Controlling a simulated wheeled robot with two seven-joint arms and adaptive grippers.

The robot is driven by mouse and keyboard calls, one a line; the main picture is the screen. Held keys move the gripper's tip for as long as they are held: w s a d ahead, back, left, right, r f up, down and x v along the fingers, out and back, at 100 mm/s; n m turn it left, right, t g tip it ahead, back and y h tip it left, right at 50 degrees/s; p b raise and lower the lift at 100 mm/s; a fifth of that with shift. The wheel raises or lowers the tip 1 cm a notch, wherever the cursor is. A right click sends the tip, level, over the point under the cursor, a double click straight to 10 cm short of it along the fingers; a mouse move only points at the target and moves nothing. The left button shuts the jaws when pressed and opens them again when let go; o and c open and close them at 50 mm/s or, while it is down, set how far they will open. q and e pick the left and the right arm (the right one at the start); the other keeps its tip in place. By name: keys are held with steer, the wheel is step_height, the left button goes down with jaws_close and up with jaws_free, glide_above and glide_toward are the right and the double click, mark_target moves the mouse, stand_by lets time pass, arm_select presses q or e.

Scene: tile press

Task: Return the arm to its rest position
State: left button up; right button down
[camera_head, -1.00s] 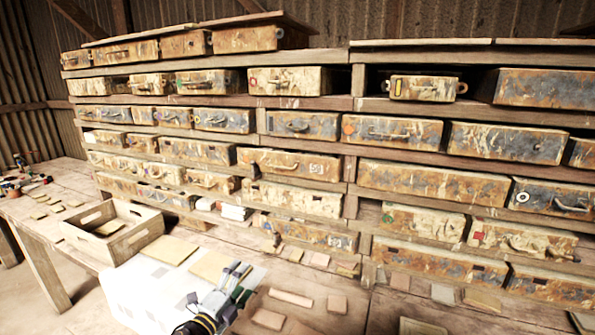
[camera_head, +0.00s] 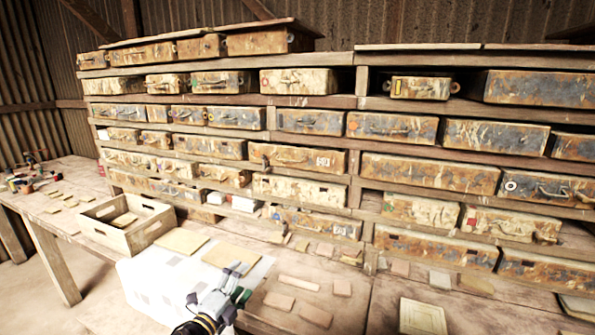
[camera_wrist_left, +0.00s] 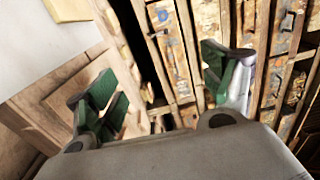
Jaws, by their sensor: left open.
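My left gripper (camera_head: 238,284) comes in from the bottom of the head view, over the right end of a white block-like surface (camera_head: 150,290) on the bench. In the left wrist view its two green-padded fingers (camera_wrist_left: 165,85) stand wide apart with nothing between them. The bench and the drawer shelf show beyond them. My right gripper is not in view.
A wooden crate (camera_head: 158,222) stands at the left with a tile in it. Tan tiles (camera_head: 182,241) lie beside it and several more lie along the bench. A tall rack of rusty drawers (camera_head: 305,159) closes off the back. A pale framed tile (camera_head: 422,316) lies at lower right.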

arm_select(q)
steer(key=s+a+f+n+g+y, duration=0.3)
steer(key=s+f+n+y, duration=0.15)
steer(key=s+n, duration=0.3)
steer(key=s+a+f+n+g+y, duration=0.35)
steer(key=s+f+n, duration=0.25)
steer(key=n, duration=0.2)
steer(key=s+f+n+g+h, duration=0.1)
steer(key=s+f+n+g, duration=0.2)
steer(key=s, duration=0.5)
steer(key=s+f+n+g, duration=0.2)
steer(key=s+g, duration=0.2)
steer(key=s, duration=0.4)
steer(key=s+f+g, duration=0.1)
steer(key=s+f, duration=0.2)
steer(key=f, duration=3.1)
steer(key=s+a+f, duration=0.2)
steer(key=s+f, duration=0.7)
steer(key=s, duration=0.2)
steer(key=s+a+f+g, duration=0.1)
steer(key=s+a+f, duration=0.1)
steer(key=s+f, duration=0.7)
steer(key=shift+s+f, duration=0.4)
steer(key=shift+s, duration=0.55)
